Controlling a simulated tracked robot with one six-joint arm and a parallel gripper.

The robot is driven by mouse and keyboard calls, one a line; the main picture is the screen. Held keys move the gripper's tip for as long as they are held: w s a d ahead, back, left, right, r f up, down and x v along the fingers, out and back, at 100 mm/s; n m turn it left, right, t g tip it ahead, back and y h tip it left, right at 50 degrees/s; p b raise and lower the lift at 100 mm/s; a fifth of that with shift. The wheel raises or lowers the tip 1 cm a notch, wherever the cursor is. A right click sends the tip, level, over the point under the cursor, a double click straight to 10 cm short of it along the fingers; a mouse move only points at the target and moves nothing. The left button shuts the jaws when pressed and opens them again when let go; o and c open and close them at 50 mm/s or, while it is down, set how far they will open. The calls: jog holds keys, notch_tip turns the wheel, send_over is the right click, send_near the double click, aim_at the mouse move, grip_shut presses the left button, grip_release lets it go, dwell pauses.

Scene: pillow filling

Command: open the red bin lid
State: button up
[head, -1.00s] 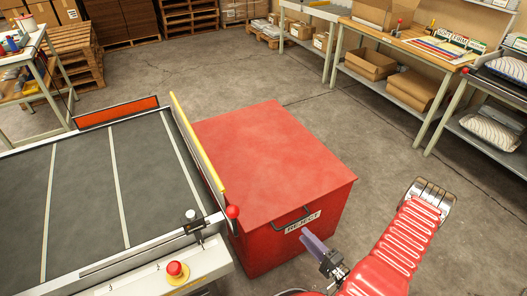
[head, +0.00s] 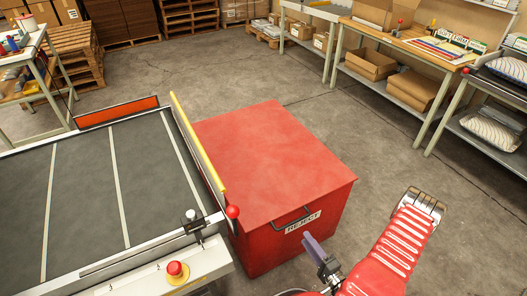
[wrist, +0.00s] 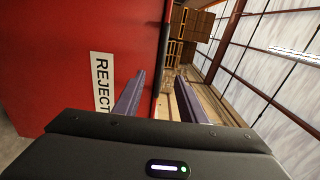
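The red bin (head: 285,245) stands beside the conveyor with its flat red lid (head: 270,155) shut. A dark bar handle (head: 291,219) is at the lid's front edge, above a white REJECT label (head: 303,223). My gripper (head: 307,240) is just in front of and below the handle, apart from it as far as I can see. The red bin wall (wrist: 60,60) and the sideways REJECT label (wrist: 102,82) are left of the fingers there.
The conveyor (head: 85,195) with its yellow rail (head: 198,140) runs close along the bin's left side. A red stop button (head: 175,269) is on its near end. Open floor (head: 395,155) lies right of the bin, before a workbench (head: 405,40) with boxes.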

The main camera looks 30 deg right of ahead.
aim_at(294, 222)
jog(key=shift+w+a, duration=0.2)
jog(key=shift+w, duration=4.8)
grip_shut()
jog(key=shift+f, duration=0.1)
jog(key=shift+w, duration=0.1)
